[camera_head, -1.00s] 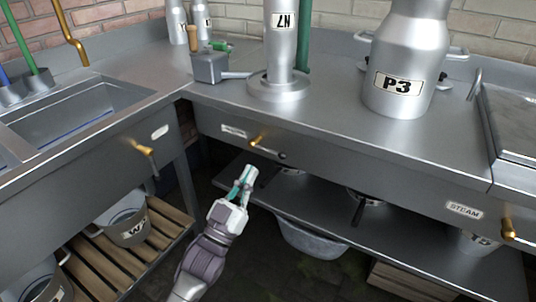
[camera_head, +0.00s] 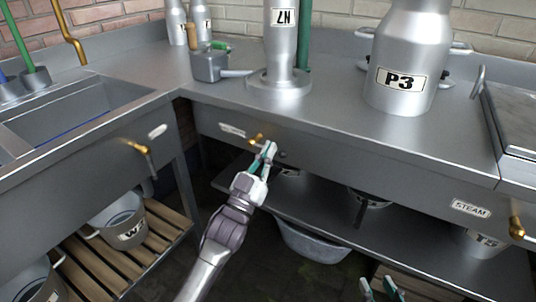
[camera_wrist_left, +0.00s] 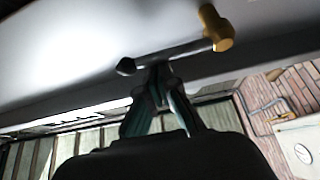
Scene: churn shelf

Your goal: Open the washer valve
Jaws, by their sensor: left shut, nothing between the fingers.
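A brass valve (camera_head: 257,138) sits on the front panel of the middle counter, beside a white label (camera_head: 232,130) too small to read. In the left wrist view its brass body (camera_wrist_left: 216,30) carries a thin grey lever (camera_wrist_left: 170,53) with a dark knob at its left end. My left gripper (camera_head: 270,147) is shut and empty, in front of the lever. In the wrist view its fingertips (camera_wrist_left: 157,72) are just below the lever near the knob; I cannot tell if they touch it. My right gripper (camera_head: 380,283) shows only its fingertips, apart, at the bottom edge.
Another brass valve (camera_head: 138,147) is on the sink front, and one (camera_head: 516,228) is near the STEAM label (camera_head: 470,208). A lower shelf (camera_head: 330,205) with pans runs under the counter. A metal tub (camera_head: 312,243) stands below it. A large P3 churn (camera_head: 402,60) stands on top.

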